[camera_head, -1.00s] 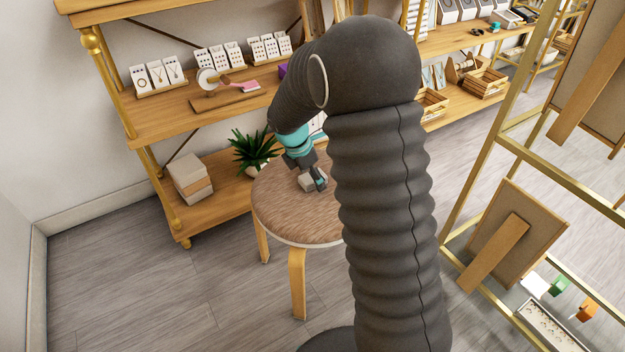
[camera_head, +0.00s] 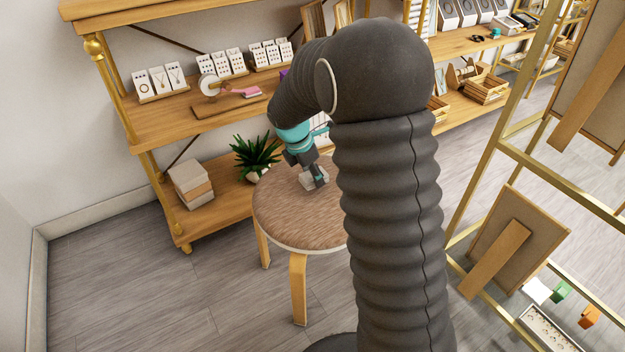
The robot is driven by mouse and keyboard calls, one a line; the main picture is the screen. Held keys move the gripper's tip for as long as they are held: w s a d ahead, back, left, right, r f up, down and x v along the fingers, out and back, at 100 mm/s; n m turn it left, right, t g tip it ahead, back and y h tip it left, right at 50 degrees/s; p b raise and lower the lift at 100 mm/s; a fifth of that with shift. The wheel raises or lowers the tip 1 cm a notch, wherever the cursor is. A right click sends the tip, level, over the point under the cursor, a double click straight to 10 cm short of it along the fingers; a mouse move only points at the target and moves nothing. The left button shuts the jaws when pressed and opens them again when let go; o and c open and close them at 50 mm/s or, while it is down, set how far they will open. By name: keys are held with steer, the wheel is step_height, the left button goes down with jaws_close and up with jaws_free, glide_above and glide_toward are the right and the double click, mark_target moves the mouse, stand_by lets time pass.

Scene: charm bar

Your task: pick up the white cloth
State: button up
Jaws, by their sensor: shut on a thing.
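The white cloth (camera_head: 308,184) is a small pale piece on the round wooden stool (camera_head: 285,222), near the top middle of its seat. My gripper (camera_head: 316,181) points down at the cloth and is shut on it. The fingers hide part of the cloth. I cannot tell whether the cloth still touches the seat. My arm hides the right part of the stool.
A wooden shelf unit (camera_head: 160,112) with jewellery cards stands behind the stool. A potted plant (camera_head: 256,155) and stacked boxes (camera_head: 191,184) sit on its lower shelf. A gold-framed rack (camera_head: 505,140) stands at right. The floor (camera_head: 140,290) at left is clear.

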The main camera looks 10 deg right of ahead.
steer(key=s+d+r, duration=0.4)
steer(key=d+r, duration=0.4)
steer(key=d, duration=0.3)
steer(key=shift+s, duration=0.15)
